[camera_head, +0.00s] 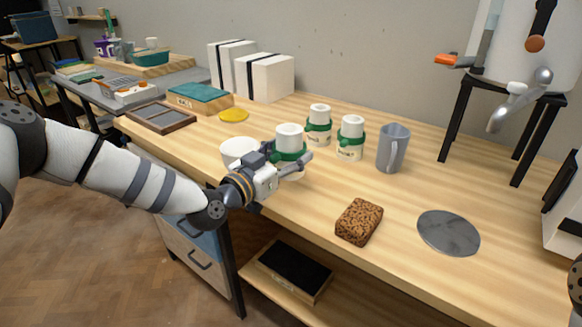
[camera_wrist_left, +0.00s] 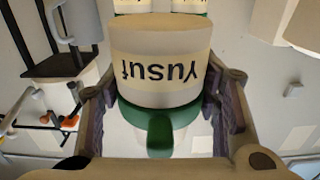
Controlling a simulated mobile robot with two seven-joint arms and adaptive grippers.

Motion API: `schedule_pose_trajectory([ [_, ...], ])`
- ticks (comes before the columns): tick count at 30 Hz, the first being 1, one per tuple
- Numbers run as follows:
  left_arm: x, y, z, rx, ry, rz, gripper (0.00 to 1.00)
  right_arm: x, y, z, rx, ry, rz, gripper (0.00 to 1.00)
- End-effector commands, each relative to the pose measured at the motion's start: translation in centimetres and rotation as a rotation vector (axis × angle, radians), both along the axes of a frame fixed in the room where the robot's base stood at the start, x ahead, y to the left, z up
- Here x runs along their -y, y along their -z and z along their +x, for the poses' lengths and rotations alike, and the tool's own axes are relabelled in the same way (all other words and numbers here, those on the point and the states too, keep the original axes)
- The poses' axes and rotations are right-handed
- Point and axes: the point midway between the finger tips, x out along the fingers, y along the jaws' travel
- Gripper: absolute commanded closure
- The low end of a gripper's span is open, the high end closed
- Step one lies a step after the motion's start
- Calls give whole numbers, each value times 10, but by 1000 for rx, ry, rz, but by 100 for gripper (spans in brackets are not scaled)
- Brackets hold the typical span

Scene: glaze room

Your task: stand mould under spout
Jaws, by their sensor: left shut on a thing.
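My left gripper (camera_head: 294,162) is shut on a white mould (camera_head: 289,136) with a green band. In the left wrist view this mould (camera_wrist_left: 155,60) sits between both fingers, and its lettering reads "Yusuf" upside down. It looks upright; I cannot tell whether its base touches the table. Two similar banded moulds stand behind it, one at the back (camera_head: 319,116) and one further right (camera_head: 350,128). The silver spout (camera_head: 512,105) is at the upper right, on a white tank (camera_head: 515,50) above a black stand (camera_head: 457,120). My right gripper is not visible.
A grey mug (camera_head: 393,148) stands between the moulds and the black stand. A brown speckled block (camera_head: 359,221) and a flat grey disc (camera_head: 448,233) lie toward the front. Bare wood surrounds the disc.

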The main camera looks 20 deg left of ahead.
Motion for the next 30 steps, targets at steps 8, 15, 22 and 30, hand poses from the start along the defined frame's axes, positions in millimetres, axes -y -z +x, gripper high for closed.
schedule_pose_trajectory([
  [8, -1, 36, 6, 4, -1, -1, 88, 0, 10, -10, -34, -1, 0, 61],
  [15, -1, 35, 5, 6, -1, 0, 88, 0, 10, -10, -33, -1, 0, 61],
  [22, -2, 37, 5, 4, 0, 1, 24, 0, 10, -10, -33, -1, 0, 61],
  [30, -2, 32, 5, 6, -1, 0, 24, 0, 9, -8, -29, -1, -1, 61],
])
